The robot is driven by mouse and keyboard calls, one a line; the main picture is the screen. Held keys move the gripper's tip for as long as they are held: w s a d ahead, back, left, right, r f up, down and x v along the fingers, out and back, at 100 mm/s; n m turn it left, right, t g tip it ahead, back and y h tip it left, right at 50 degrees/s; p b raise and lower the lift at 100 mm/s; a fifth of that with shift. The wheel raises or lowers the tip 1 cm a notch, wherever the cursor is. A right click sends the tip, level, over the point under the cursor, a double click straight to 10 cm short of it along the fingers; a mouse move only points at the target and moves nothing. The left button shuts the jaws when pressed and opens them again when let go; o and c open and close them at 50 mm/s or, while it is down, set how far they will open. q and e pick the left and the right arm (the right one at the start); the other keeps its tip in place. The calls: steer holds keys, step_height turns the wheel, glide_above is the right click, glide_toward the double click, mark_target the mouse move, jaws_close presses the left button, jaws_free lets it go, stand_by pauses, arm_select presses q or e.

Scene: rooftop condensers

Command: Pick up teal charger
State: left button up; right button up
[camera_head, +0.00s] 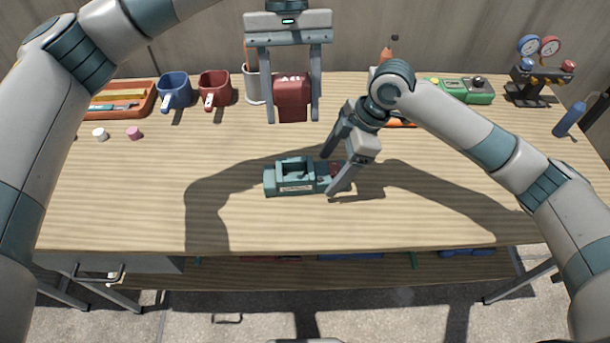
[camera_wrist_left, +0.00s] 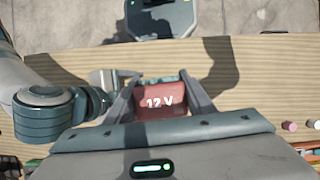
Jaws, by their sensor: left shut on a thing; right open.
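The teal charger (camera_head: 290,180) lies on the wooden bench top near the middle. My right gripper (camera_head: 334,177) is open at its right end, with one finger behind it and one in front. Whether the fingers touch the charger cannot be told. My left gripper (camera_head: 290,115) is shut on a red battery (camera_head: 292,98) and holds it up above the far middle of the bench. In the left wrist view the red battery (camera_wrist_left: 161,98) shows "12 V" between the fingers. The charger does not show clearly in that view.
A green device (camera_head: 464,90) and a gauge set (camera_head: 532,82) stand at the back right. The front left of the bench (camera_head: 120,210) is clear.

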steer(key=c, duration=1.5)
steer(key=shift+r, duration=0.2)
step_height(320, 180, up, 10)
steer(key=shift+f, duration=0.15)
steer(key=shift+f, duration=2.55)
